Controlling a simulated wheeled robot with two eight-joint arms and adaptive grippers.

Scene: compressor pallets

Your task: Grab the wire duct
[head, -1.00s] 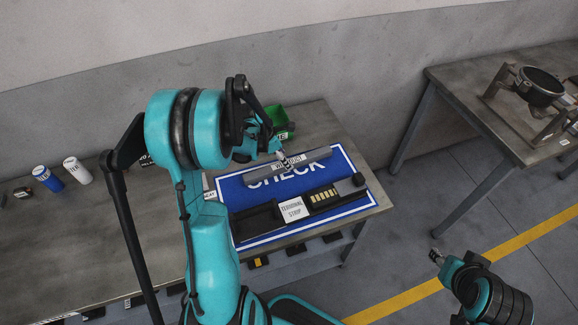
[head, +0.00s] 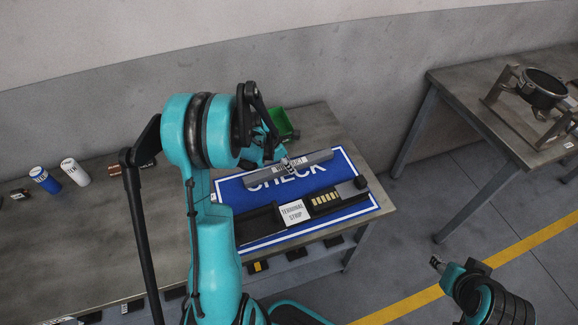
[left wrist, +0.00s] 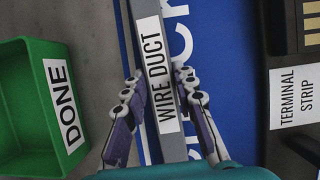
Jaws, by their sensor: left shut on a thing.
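The wire duct (head: 318,159) is a long grey bar with a white label. It lies along the upper part of the blue CHECK mat (head: 226,190), and I cannot tell whether it touches the mat. In the left wrist view the duct (left wrist: 145,25) runs from top to bottom. My left gripper (head: 288,164) is shut on it, with one finger on each side of the label; the gripper also shows in the left wrist view (left wrist: 160,92). My right gripper (head: 437,263) hangs over the floor, away from the bench, too small to read its jaws.
A green DONE bin (left wrist: 28,105) stands beside the duct, at the back of the bench (head: 100,225). The black terminal strip (head: 255,222) lies on the front part of the mat. White and blue cans (head: 74,172) stand at the left. Another table (head: 500,130) is at the right.

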